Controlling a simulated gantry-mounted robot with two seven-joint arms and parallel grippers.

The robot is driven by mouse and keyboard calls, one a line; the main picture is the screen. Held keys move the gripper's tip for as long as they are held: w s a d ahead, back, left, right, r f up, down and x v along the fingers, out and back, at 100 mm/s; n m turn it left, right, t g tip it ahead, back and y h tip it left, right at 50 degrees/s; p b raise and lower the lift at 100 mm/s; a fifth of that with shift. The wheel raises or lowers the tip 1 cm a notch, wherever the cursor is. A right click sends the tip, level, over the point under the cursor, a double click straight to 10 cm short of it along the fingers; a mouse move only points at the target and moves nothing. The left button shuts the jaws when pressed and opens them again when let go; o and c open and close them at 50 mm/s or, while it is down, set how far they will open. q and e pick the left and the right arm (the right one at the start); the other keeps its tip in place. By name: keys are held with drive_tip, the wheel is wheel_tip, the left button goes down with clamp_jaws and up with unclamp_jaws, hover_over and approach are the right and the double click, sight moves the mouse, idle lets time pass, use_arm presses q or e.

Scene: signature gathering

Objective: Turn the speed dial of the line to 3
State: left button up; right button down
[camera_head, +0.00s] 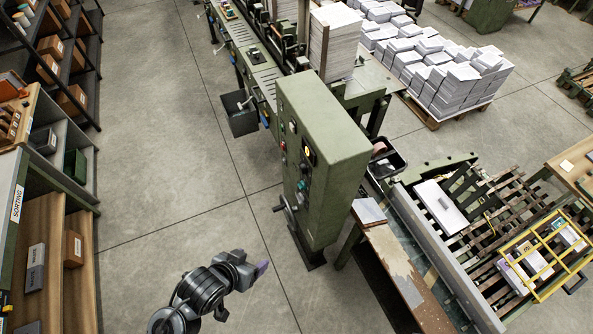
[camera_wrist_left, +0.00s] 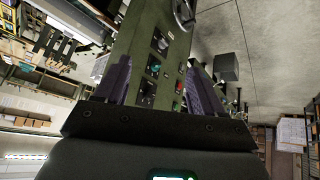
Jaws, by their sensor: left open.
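The green control cabinet (camera_head: 322,130) stands in the middle of the head view, with dials, lamps and buttons on its narrow face. A dial with a yellow mark (camera_head: 309,155) sits high on that face. In the left wrist view the control panel (camera_wrist_left: 165,62) shows between my fingers, with an upper dial (camera_wrist_left: 160,42), a lower dial (camera_wrist_left: 148,91) and a red button (camera_wrist_left: 178,87). I cannot tell which is the speed dial or read its setting. My left gripper (camera_head: 262,268) is open, empty and apart from the cabinet, with purple fingers. My right gripper is out of view.
A handwheel (camera_head: 287,212) sticks out low on the cabinet. A wooden-topped bench (camera_head: 400,265) is right of the cabinet. Shelves (camera_head: 55,180) line the left. The floor (camera_head: 180,170) between is clear.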

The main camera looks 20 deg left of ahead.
use_arm(q)
drive_tip(key=w+d+f+t+h+b, duration=0.3)
drive_tip(key=w+f+h, duration=0.1)
drive_tip(key=w+f, duration=0.25)
drive_tip(key=m+t+h+b, duration=0.1)
drive_tip(key=t+h+b, duration=0.4)
drive_tip(key=b, duration=0.7)
approach(300, 169)
drive_tip(key=shift+g+h, duration=0.5)
drive_tip(key=shift+h, duration=0.2)
drive_tip(key=x, duration=0.7)
drive_tip(key=shift+w+a+f, duration=0.1)
drive_tip(key=shift+w+a, duration=0.25)
drive_tip(key=shift+w+d, duration=0.5)
drive_tip(key=shift+w, duration=0.05)
drive_tip(key=c, duration=1.1)
drive_tip(key=shift+o, duration=0.2)
